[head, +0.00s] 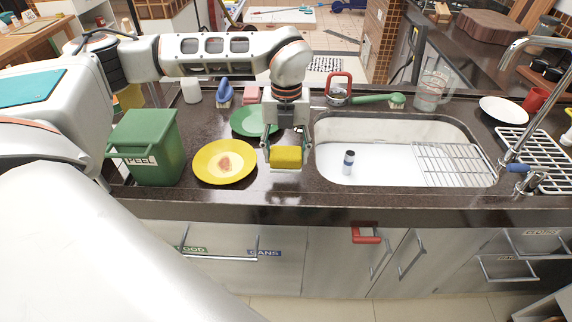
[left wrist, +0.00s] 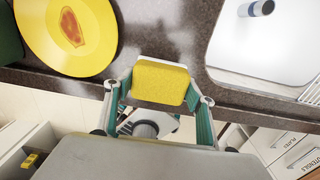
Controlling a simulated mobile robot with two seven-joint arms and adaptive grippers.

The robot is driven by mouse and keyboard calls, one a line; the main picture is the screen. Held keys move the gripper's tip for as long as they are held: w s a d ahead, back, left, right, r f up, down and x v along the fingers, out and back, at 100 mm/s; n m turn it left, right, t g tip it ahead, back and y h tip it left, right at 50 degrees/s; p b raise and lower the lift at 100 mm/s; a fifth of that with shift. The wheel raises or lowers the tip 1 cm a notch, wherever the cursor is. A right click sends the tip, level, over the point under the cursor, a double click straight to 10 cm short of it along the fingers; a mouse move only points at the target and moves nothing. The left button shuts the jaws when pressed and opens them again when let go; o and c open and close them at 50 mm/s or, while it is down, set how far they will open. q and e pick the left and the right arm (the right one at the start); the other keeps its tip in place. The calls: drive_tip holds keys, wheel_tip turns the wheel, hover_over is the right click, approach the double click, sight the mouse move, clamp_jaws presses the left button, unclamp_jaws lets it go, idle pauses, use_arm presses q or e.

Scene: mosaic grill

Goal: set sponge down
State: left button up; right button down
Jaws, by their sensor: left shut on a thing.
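A yellow sponge (head: 286,157) with a pale underside is held between the fingers of my left gripper (head: 286,148). In the head view they are over the dark counter (head: 300,187), between the yellow plate and the sink. The left wrist view shows the sponge (left wrist: 160,82) between the two green-sided fingers of my left gripper (left wrist: 160,92), near the counter's front edge. I cannot tell whether the sponge touches the counter. My right gripper is not in view.
A yellow plate (head: 208,172) with a reddish-brown stain lies left of the gripper, with a green plate (head: 246,122) behind. A green PEEL bin (head: 157,152) stands further left. The sink (head: 385,176) on the right holds a small bottle (head: 348,162) and a wire rack (head: 450,160).

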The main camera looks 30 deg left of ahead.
sight(286, 166)
use_arm(q)
drive_tip(key=shift+f, duration=2.3)
drive_tip(key=shift+f, duration=0.1)
drive_tip(key=o, duration=0.9)
drive_tip(key=shift+o, duration=0.2)
wheel_tip(286, 166, up, 12)
drive_tip(key=shift+d+r+b, duration=0.1)
drive_tip(key=shift+r+b, duration=0.05)
drive_tip(key=shift+b, duration=0.2)
